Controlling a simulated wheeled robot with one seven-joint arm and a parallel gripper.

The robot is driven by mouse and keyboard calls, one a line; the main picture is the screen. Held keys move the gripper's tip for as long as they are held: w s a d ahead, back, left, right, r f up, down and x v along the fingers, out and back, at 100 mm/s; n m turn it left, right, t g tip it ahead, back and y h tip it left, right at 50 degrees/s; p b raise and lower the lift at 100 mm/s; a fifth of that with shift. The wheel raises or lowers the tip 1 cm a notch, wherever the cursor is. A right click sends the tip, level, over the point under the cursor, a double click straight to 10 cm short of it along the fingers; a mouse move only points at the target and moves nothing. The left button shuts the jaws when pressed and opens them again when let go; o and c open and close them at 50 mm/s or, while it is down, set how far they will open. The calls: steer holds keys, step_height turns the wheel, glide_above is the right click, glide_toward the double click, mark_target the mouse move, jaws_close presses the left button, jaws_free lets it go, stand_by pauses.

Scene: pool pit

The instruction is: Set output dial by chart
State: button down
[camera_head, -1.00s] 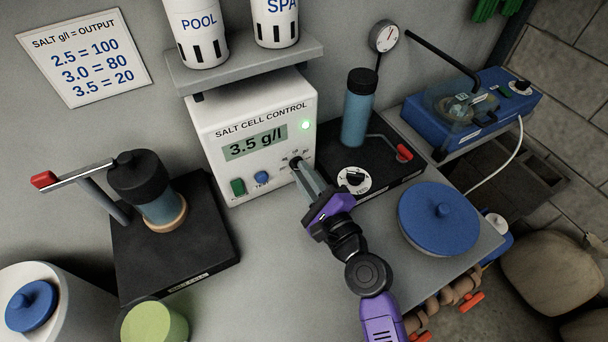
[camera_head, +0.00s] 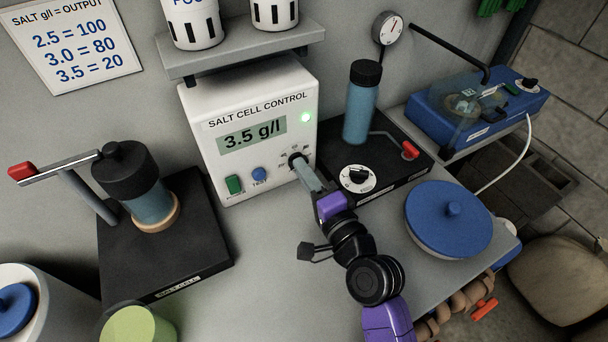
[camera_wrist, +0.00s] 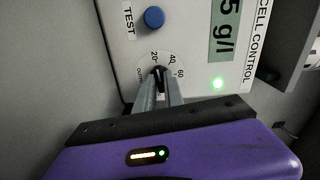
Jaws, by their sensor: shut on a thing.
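The white salt cell control box (camera_head: 250,100) stands against the wall, its screen (camera_head: 252,133) reading 3.5 g/l and its green lamp lit. The chart (camera_head: 75,45) on the wall reads 2.5 = 100, 3.0 = 80, 3.5 = 20. My gripper (camera_head: 298,162) is at the lower right of the box's front, its fingers shut on the small black output dial (camera_wrist: 160,76). In the wrist view the scale marks 20, 40 and 60 show around the dial. The fingers partly cover the dial, and I cannot tell exactly where its pointer stands.
A green button (camera_head: 234,185) and blue test button (camera_head: 259,174) sit left of the dial. A black base with a white-ringed selector (camera_head: 358,178) and blue cylinder (camera_head: 361,105) stands right. A blue-lidded pot (camera_head: 450,215) is nearby. The salt cell stand (camera_head: 165,245) is left.

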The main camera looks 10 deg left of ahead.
steer(key=shift+f+n, duration=0.15)
steer(key=shift+n, duration=0.15)
stand_by(0.4)
steer(key=c, duration=1.4)
jaws_free()
steer(key=shift+c, duration=0.2)
steer(key=b+v, duration=0.1)
steer(key=v, duration=0.5)
steer(key=shift+s+d+b, duration=0.2)
steer(key=shift+s+b, duration=0.1)
steer(key=shift+b, duration=0.1)
steer(key=shift+s+d, duration=0.35)
steer(key=shift+s, duration=0.15)
